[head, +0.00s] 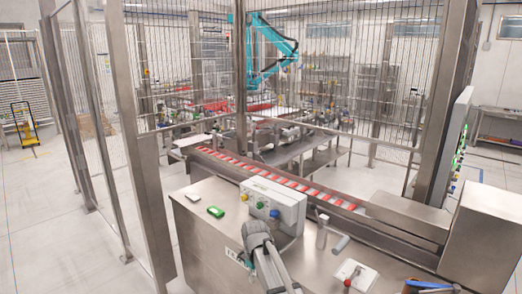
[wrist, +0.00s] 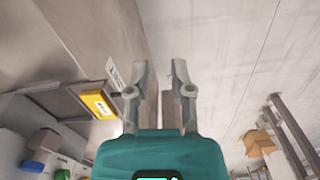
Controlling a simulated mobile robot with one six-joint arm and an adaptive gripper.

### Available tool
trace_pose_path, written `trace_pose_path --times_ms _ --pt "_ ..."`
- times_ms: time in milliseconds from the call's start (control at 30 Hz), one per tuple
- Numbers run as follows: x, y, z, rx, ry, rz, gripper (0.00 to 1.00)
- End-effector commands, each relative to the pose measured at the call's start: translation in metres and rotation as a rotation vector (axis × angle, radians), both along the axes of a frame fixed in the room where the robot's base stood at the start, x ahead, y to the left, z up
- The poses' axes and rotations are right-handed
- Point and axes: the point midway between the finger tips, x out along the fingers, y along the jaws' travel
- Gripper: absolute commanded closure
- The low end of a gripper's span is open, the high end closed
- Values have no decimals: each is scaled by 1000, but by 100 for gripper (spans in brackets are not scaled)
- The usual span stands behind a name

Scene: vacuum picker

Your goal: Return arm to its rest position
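In the wrist view my gripper (wrist: 160,72) shows two grey fingers standing apart on a teal body. Nothing is between the fingertips. In the head view my grey arm (head: 262,255) rises at the bottom middle, in front of a light grey control box (head: 275,198) with coloured buttons. My gripper cannot be made out clearly in the head view. The wrist view shows the side of a steel cabinet and a yellow labelled item (wrist: 98,103) left of the fingers, with pale floor to the right.
A steel worktop (head: 200,225) carries a small green item (head: 215,211). A conveyor (head: 222,166) with red and white packs runs behind it. Wire fencing with steel posts (head: 140,150) encloses the cell, where a teal robot arm (head: 275,50) stands.

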Motion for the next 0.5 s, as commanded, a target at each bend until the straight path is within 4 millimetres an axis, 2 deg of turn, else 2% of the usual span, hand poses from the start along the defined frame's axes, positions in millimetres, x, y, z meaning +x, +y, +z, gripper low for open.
trace_pose_path --times_ms 267,367,500 --pt "-39 -57 -26 0 0 -168 71" --pt "-61 -85 -39 -1 0 -262 71" --pt "-102 -131 -60 -1 0 -429 71"
